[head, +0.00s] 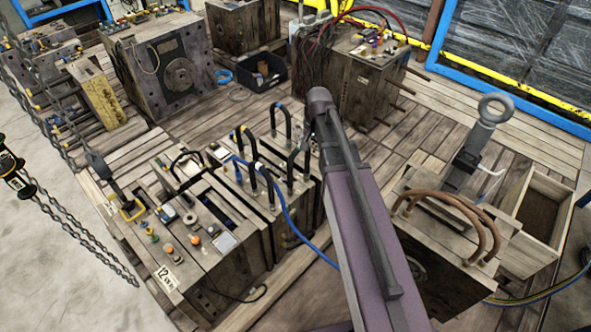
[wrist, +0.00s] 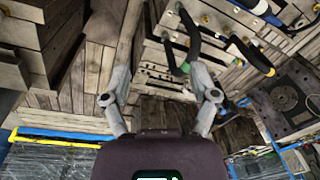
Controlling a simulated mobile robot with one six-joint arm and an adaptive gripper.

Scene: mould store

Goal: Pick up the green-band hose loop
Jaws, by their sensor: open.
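In the head view, a blue hose (head: 290,218) runs down the block's side. A block with brown hoses (head: 455,202) and an open wooden box (head: 540,205) stand at the right.

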